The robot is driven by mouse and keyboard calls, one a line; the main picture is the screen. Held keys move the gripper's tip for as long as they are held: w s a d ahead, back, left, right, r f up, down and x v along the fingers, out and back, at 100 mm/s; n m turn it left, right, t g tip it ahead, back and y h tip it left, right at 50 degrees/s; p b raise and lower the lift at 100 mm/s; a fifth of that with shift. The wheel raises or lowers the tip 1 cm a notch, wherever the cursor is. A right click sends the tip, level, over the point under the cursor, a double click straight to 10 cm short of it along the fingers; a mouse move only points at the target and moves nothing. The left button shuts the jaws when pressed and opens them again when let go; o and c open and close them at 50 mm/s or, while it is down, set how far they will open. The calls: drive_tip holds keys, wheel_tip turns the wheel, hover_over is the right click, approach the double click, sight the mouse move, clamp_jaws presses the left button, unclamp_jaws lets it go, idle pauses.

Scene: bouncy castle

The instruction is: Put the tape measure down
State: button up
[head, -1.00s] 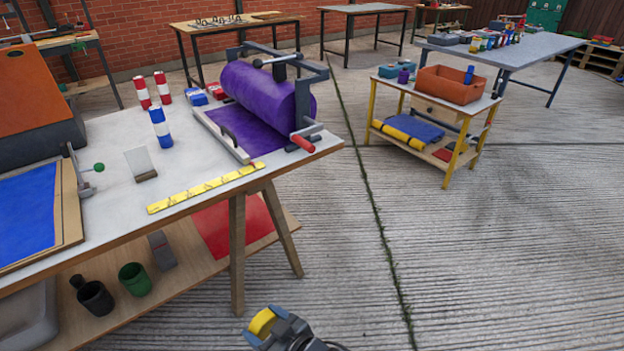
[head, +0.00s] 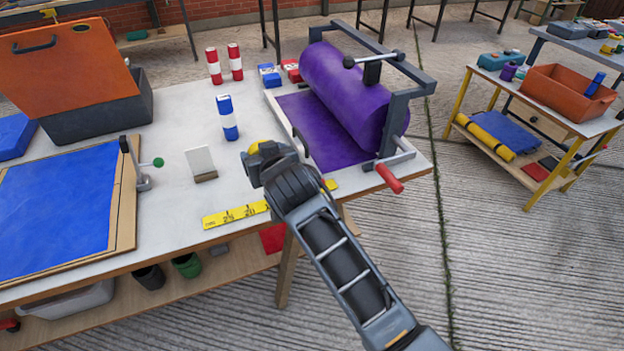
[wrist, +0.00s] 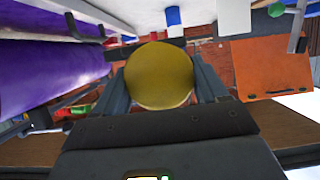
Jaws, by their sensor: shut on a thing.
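The tape measure (wrist: 160,76) is a round yellow thing between the two fingers of my gripper (wrist: 163,88) in the wrist view. In the head view only a small yellow part of the tape measure (head: 256,148) shows past my gripper (head: 262,158), which hides the rest. My gripper is shut on it, over the white worktable (head: 178,118), left of the purple roller press. I cannot tell whether the tape measure touches the tabletop.
A yellow ruler strip (head: 235,215) lies along the front edge, partly behind my arm. A purple roller press (head: 345,90) stands right. A small white card stand (head: 201,162) and a blue-and-white cylinder (head: 227,117) stand left of my gripper. Bare tabletop lies around them.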

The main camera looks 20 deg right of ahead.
drive_tip(key=shift+w+a+r, duration=0.2)
drive_tip(key=shift+w+r, duration=0.25)
drive_tip(key=shift+r, duration=0.2)
drive_tip(key=shift+d, duration=0.2)
drive_tip(key=s+d+f+p, duration=0.1)
drive_tip(key=d+f, duration=0.1)
drive_tip(key=d, duration=0.1)
drive_tip(key=s+d+f, duration=0.1)
drive_tip(key=d+f, duration=0.1)
drive_tip(key=d, duration=0.1)
drive_tip(key=s+d+f+p, duration=0.1)
drive_tip(key=s+d+f, duration=0.1)
drive_tip(key=d, duration=0.2)
drive_tip(key=shift+f+p, duration=0.3)
drive_tip(key=shift+p, duration=0.05)
drive_tip(key=shift+f, duration=2.05)
drive_tip(key=o, duration=1.2)
drive_tip(key=shift+s, duration=0.1)
drive_tip(key=v, duration=1.2)
drive_tip(key=shift+f, duration=0.1)
